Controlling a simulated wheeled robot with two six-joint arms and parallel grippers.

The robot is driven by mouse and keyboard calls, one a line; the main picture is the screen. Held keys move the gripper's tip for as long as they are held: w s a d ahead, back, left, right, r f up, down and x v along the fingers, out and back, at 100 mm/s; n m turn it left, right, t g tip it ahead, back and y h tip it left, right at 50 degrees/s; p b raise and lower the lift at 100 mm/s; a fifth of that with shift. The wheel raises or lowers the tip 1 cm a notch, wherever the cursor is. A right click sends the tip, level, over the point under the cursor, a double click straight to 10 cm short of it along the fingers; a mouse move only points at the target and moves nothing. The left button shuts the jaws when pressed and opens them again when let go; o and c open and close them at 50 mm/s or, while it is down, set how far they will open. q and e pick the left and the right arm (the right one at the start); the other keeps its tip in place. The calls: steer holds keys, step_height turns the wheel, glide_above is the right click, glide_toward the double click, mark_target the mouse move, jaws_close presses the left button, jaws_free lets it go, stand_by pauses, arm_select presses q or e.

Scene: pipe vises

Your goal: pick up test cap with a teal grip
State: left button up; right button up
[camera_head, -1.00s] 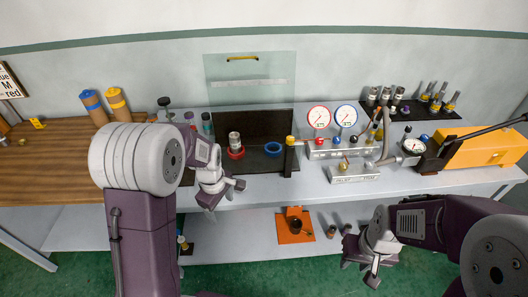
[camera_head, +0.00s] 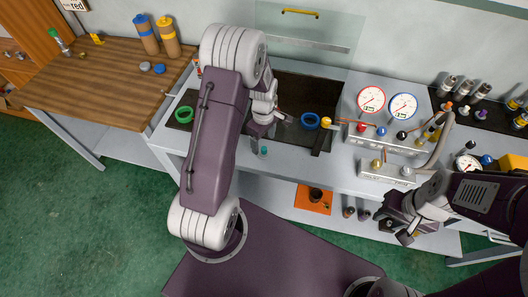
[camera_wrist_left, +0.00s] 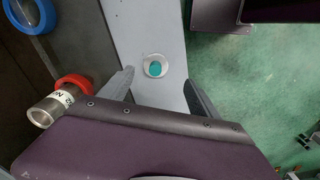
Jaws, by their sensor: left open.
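The test cap (camera_wrist_left: 155,66) shows in the left wrist view as a pale round disc with a teal grip on top, on the grey bench strip. In the head view its teal grip (camera_head: 264,150) shows near the bench's front edge, just below my left gripper (camera_head: 268,128). My left gripper is open and empty. In the left wrist view its fingers (camera_wrist_left: 158,84) lie on either side of the cap, which appears a little beyond the tips. My right gripper (camera_head: 394,226) is open and empty, in front of the bench at right.
A blue ring (camera_head: 310,121) and a green ring (camera_head: 184,114) sit on the dark panel. A gauge manifold (camera_head: 385,136) stands to the right.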

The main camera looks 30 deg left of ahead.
mark_target(264, 148)
arm_select(q)
steer(key=shift+w+d+f, duration=0.1)
steer(key=shift+w+f, duration=0.2)
steer(key=shift+f, duration=0.25)
steer(key=shift+w+f, duration=0.3)
steer(key=shift+f, duration=0.2)
steer(key=shift+s+a+f+p, duration=0.1)
steer(key=shift+s+f+p, duration=0.1)
steer(key=shift+f+p, duration=0.3)
steer(key=shift+s+a+f+p, duration=0.1)
steer(key=shift+s+f+p, duration=0.1)
steer(key=shift+f, duration=0.5)
steer(key=shift+w+f, duration=0.2)
steer(key=shift+f, duration=0.95)
steer(key=shift+w+f, duration=0.2)
steer(key=shift+s+r, duration=0.1)
steer(key=shift+s, duration=0.1)
steer(key=c, duration=1.2)
jaws_close()
steer(key=shift+w, duration=0.1)
arm_select(e)
steer(key=shift+w+r, duration=0.4)
steer(key=shift+r, duration=0.3)
arm_select(q)
steer(key=shift+r, duration=0.1)
